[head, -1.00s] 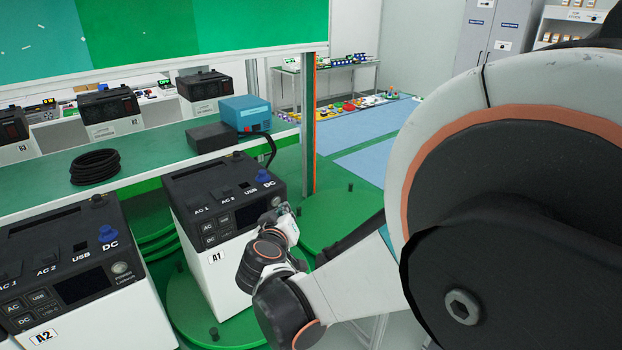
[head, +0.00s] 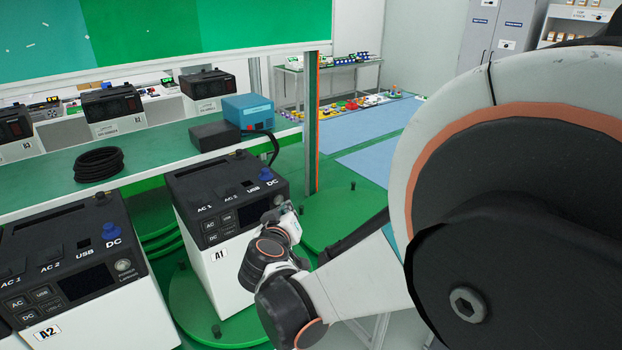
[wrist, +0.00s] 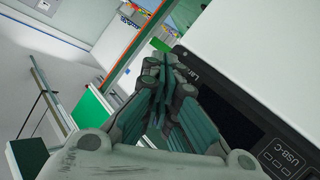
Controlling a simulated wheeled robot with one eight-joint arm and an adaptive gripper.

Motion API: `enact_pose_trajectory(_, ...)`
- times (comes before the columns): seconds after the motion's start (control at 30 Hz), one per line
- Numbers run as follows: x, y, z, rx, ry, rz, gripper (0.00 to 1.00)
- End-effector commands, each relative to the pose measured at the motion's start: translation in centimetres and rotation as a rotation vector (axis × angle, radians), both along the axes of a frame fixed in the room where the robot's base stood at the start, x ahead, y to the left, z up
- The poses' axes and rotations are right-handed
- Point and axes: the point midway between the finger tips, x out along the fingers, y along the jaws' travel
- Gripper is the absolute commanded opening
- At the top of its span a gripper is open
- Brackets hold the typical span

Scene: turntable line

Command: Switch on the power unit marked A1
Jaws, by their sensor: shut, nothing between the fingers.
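Power unit A1 (head: 232,270) is a white box with a dark top and front panel, standing upright on a green round turntable. Its A1 label (head: 219,255) is on the white front. Its display (head: 250,213) looks dark. My gripper (head: 287,210) is at the right end of A1's front panel and hides the power button area. In the wrist view the fingers of my gripper (wrist: 165,62) are together and empty, close beside the dark panel (wrist: 232,120). Lettering partly shows by the fingertips; I cannot tell whether they touch the panel.
Power unit A2 (head: 110,312) stands to the left of A1, with its power button (head: 123,265) visible and its display dark. Behind is a green-topped bench (head: 150,160) with a coiled black cable (head: 98,163) and a blue box (head: 247,110). A post (head: 311,130) rises behind A1.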

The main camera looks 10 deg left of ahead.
Motion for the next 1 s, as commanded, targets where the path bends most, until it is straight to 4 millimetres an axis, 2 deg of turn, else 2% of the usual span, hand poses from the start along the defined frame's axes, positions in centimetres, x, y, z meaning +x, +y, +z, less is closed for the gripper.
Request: enact_pose_trajectory(1.0, 0.62, 0.73, 0.02, 0.000, 0.000, 0.000, 0.00)
